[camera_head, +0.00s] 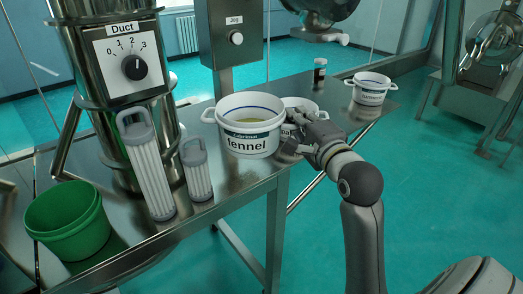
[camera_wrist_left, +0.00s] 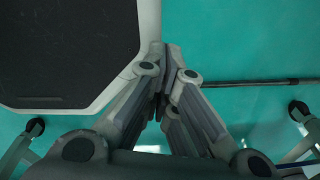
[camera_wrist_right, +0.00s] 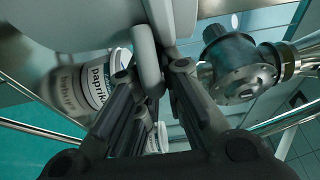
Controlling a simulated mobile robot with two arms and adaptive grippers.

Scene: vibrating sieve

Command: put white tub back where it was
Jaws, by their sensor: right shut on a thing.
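My left gripper is outside the head view. In the left wrist view its fingers (camera_wrist_left: 163,85) are together, with nothing visible between them.
A tub labelled paprika (camera_wrist_right: 96,82) shows in the right wrist view. A green bucket (camera_head: 66,235), two pale ribbed cylinders (camera_head: 151,170) and the Duct column (camera_head: 125,60) are left.

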